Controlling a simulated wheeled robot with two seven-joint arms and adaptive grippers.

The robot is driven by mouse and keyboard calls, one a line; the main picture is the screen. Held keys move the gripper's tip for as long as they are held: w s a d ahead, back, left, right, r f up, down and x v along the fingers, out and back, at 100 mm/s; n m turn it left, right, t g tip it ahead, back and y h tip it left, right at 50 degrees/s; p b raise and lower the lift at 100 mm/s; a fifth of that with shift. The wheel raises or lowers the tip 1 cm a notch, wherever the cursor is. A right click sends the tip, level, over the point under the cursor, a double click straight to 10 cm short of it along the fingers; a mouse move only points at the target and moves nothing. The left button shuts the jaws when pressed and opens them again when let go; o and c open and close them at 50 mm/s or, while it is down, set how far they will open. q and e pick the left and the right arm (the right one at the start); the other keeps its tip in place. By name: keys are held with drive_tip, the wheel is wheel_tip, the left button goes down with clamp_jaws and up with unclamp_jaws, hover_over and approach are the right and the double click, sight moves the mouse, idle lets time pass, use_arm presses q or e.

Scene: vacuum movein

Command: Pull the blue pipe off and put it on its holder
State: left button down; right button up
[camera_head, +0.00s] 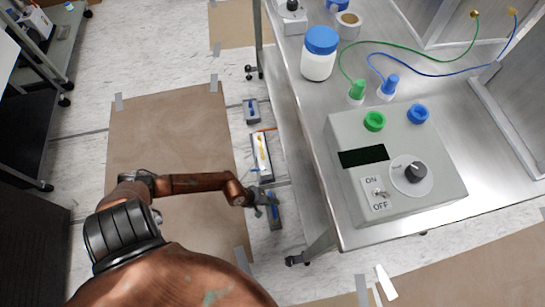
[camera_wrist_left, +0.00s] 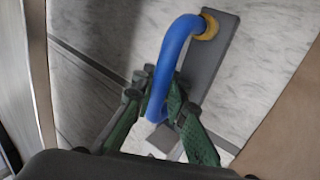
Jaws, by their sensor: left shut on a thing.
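In the left wrist view a thick blue curved pipe (camera_wrist_left: 172,55) rises from a yellow ring (camera_wrist_left: 208,25) on a long grey plate (camera_wrist_left: 210,60). My left gripper (camera_wrist_left: 160,108) is shut on the lower end of the pipe, which is partly hidden between the green-grey fingers. In the head view the left gripper (camera_head: 264,199) is low near the floor, at the nearest of the small grey floor units (camera_head: 275,222). A thin blue hose (camera_head: 430,75) on the metal table ends in a blue-capped nozzle (camera_head: 388,87). My right gripper is not in view.
The metal table (camera_head: 315,140) stands right of the arm, its leg close to the gripper. A control box (camera_head: 400,150) with green and blue ports is on it, beside a blue-lidded jar (camera_head: 319,55). More floor units (camera_head: 262,155) lie beyond the gripper. Brown sheeting (camera_head: 165,130) covers open floor.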

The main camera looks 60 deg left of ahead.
use_arm(q)
drive_tip(key=shift+f, duration=0.2)
drive_tip(key=shift+f+b, duration=0.35)
drive_tip(key=shift+f+b, duration=0.3)
drive_tip(key=shift+f, duration=0.2)
idle(0.6)
drive_tip(key=c, duration=1.8)
unclamp_jaws()
drive_tip(key=shift+c, duration=0.2)
drive_tip(key=v, duration=1.2)
drive_tip(key=shift+d, duration=0.1)
